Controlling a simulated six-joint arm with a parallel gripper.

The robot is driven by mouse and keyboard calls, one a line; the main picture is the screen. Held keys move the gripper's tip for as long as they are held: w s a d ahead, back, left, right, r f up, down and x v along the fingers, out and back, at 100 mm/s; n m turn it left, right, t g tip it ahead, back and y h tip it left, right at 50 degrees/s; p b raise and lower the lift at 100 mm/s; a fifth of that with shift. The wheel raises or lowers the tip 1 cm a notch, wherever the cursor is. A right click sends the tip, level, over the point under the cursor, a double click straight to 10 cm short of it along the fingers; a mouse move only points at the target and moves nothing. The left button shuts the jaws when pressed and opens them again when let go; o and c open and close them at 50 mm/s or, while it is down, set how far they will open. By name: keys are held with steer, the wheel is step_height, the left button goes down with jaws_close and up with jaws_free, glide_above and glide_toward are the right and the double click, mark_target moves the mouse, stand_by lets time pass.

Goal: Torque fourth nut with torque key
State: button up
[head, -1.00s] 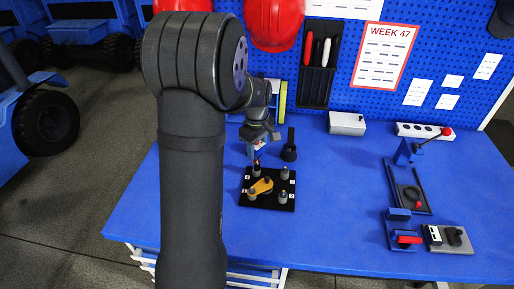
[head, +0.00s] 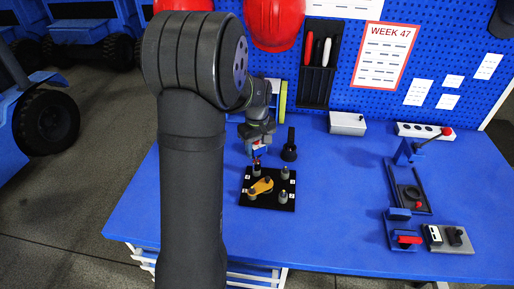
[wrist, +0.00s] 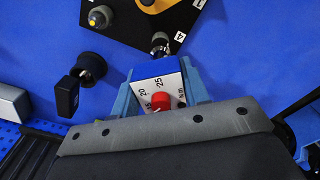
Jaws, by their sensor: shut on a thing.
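My gripper (head: 258,142) is shut on the torque key (wrist: 155,70), above the far left corner of a black plate (head: 268,203). The key has a blue body, a white dial face marked 15, 20, 25 and Nm, and a red knob. In the wrist view its far end is at a metal nut (wrist: 160,40) beside the label 4 (wrist: 180,37). I cannot tell whether the key is seated on it. The plate carries an orange arm (head: 262,186) and other grey studs, one at the far right (head: 285,172) and one at the near right (head: 284,197).
A black upright holder (head: 289,152) stands just behind the plate. A grey box (head: 347,124) and a power strip (head: 424,131) are by the pegboard. Fixtures with a red-handled piece (head: 407,239) stand on the right. The table between is clear.

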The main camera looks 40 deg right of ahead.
steer(key=shift+m, duration=1.2)
steer(key=shift+r, duration=0.15)
steer(key=shift+r, duration=1.9)
steer(key=shift+r, duration=1.5)
